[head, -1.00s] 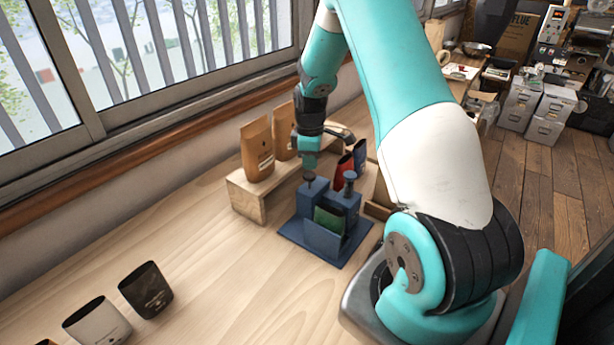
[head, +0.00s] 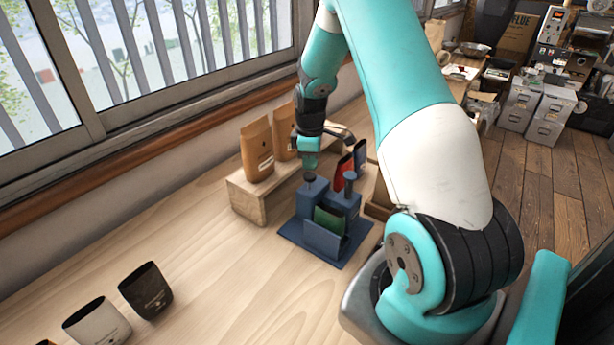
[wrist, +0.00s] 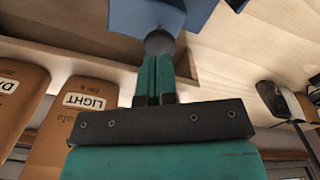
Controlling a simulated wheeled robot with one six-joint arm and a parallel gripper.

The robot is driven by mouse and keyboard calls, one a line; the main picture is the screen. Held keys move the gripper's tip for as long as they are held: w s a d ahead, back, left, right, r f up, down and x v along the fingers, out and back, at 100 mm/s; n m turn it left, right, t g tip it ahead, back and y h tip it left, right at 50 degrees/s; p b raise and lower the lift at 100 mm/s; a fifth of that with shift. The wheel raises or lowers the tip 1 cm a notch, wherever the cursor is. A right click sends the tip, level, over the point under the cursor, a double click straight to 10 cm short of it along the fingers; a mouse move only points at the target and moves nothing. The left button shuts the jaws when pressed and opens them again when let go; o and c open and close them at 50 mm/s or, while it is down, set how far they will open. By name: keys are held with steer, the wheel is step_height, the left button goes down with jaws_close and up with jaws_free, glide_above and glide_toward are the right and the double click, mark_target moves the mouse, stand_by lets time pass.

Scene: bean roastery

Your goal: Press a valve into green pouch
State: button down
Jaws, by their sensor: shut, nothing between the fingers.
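The green pouch (head: 330,219) stands upright in the slot of a blue press fixture (head: 322,239) on the wooden table. The fixture has two blue posts with dark round knobs on top; the right knob (head: 350,176) stands higher. My gripper (head: 310,172) is shut and empty, pointing down right above the left post's knob. In the wrist view my gripper's closed fingers (wrist: 155,82) meet or nearly meet the dark round knob (wrist: 159,42); I cannot tell whether they touch. A valve cannot be made out.
Brown pouches (head: 257,150) stand on a wooden riser (head: 247,200) behind the fixture. A red pouch (head: 343,171) and a blue pouch (head: 360,157) stand behind its right side. Black (head: 146,290) and white (head: 97,323) pouches stand front left. The table between is clear.

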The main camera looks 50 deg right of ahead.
mark_target(310, 175)
steer(key=shift+f, duration=0.15)
stand_by(0.5)
steer(key=shift+f+b, duration=1.6)
steer(key=shift+f, duration=0.6)
step_height(310, 175, up, 6)
steer(key=p, duration=0.4)
steer(key=shift+r+p, duration=0.1)
steer(key=shift+p, duration=0.25)
